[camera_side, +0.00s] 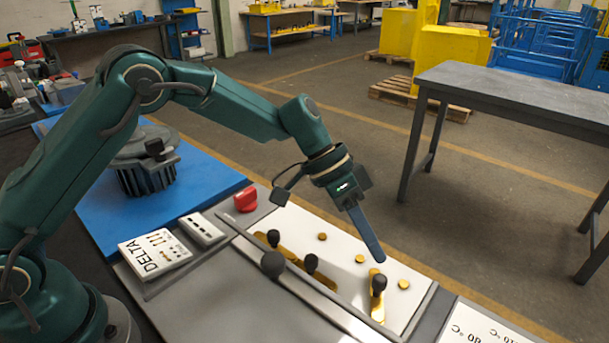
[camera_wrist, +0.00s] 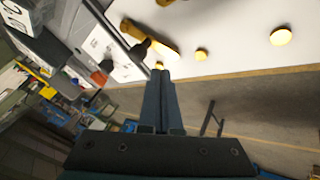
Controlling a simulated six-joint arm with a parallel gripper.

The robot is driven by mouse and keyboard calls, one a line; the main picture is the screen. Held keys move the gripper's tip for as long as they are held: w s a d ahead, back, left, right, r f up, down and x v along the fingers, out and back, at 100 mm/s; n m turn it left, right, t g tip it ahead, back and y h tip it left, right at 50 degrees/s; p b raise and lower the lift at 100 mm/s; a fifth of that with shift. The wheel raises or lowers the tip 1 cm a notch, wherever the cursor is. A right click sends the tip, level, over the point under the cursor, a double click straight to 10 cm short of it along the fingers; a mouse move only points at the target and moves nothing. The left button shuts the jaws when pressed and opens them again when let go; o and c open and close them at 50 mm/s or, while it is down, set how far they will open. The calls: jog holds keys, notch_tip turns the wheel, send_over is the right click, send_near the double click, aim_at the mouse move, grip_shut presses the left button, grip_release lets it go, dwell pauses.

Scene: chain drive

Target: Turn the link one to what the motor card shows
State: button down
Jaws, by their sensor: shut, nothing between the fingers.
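The motor card (camera_side: 155,254) is white, reads DELTA and shows three parallel dark bars. Three brass links with black knobs lie on the white terminal board (camera_side: 340,245) in the side view: a left link (camera_side: 286,252), a middle link (camera_side: 325,280) and a right link (camera_side: 377,307). The left and middle links slant down to the right; the right one points almost straight down the picture. My gripper (camera_side: 379,258) is shut and empty, its tip just above the right link's knob. In the wrist view its fingertips (camera_wrist: 163,74) are near a link (camera_wrist: 154,37); contact cannot be told.
Bare brass studs (camera_side: 322,237) stand on the board. A grey bar with a black ball knob (camera_side: 272,264) runs along the board's near side. A red part (camera_side: 245,199) stands at its left end. A card with temperatures (camera_side: 483,325) lies at lower right.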

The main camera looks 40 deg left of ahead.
jog(key=shift+s+a+r+n+t, duration=0.6)
jog(key=shift+s+a+r+n, duration=0.9)
jog(key=shift+a+r, duration=2.55)
jog(key=x, duration=0.3)
jog(key=a+f+x, duration=0.1)
jog(key=x, duration=0.5)
jog(key=shift+a+f, duration=0.1)
jog(key=shift+f, duration=0.4)
jog(key=d, duration=0.1)
jog(key=s+d, duration=0.1)
jog(key=d, duration=0.1)
jog(key=shift+m, duration=0.3)
jog(key=shift+s+d, duration=0.1)
jog(key=shift+d, duration=0.3)
